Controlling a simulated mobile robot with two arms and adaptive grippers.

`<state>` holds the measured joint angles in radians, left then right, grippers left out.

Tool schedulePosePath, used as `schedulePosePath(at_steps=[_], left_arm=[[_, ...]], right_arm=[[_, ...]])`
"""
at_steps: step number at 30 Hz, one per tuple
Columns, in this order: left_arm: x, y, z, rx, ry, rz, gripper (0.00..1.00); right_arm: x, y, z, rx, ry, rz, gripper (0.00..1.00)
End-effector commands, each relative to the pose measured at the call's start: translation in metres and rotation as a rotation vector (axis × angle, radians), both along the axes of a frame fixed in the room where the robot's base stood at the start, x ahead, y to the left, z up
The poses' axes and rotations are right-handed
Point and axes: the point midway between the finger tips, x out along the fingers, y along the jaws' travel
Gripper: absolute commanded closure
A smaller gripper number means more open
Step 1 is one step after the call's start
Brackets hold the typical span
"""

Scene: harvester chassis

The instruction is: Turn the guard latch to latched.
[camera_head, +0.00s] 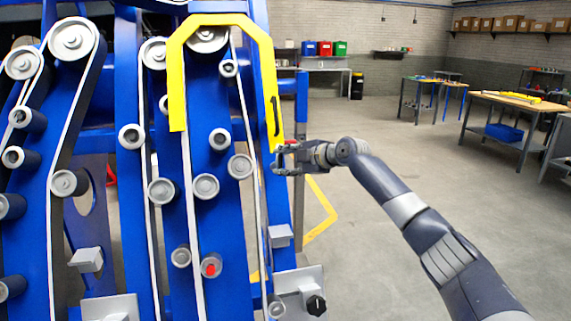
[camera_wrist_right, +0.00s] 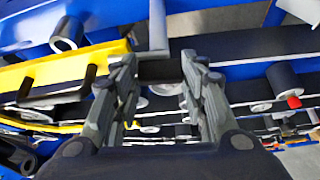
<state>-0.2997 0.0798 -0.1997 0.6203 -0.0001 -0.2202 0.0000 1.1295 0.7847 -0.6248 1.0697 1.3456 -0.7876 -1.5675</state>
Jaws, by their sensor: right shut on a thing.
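The yellow guard (camera_head: 220,20) arches over the belts and rollers on the blue chassis. It also shows in the wrist view (camera_wrist_right: 85,62), with a black handle (camera_wrist_right: 50,98) on it. My right gripper (camera_head: 280,160) is beside the chassis, just below the lower right end of the guard. In the wrist view, my right gripper (camera_wrist_right: 160,72) is shut on a small dark piece, which I take to be the guard latch (camera_wrist_right: 160,71). A grey bar lies right against it. The fingers hide part of the latch, so its exact angle is unclear. My left gripper is not in view.
The blue chassis (camera_head: 215,250) with several rollers fills the left. A black knob (camera_head: 316,305) on a grey plate is low near my right arm. A workbench (camera_head: 510,105) stands at the far right.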

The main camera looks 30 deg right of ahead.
Motion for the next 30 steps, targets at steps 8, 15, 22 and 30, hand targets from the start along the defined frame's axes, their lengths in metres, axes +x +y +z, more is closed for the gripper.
schedulePosePath(at_steps=[8, 15, 22, 30], left_arm=[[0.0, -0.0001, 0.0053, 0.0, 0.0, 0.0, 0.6], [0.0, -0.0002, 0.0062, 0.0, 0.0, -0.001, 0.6], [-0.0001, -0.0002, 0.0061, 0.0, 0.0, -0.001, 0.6], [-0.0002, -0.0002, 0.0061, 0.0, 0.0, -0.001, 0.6]], right_arm=[[0.0009, 0.0011, 0.002, -0.094, 0.024, 0.058, 0.84], [0.0009, 0.0011, 0.0013, -0.123, 0.031, 0.075, 0.84], [0.0009, 0.0012, 0.0009, -0.127, 0.031, 0.076, 0.84], [0.001, 0.0012, 0.0008, -0.126, 0.031, 0.076, 0.4]])
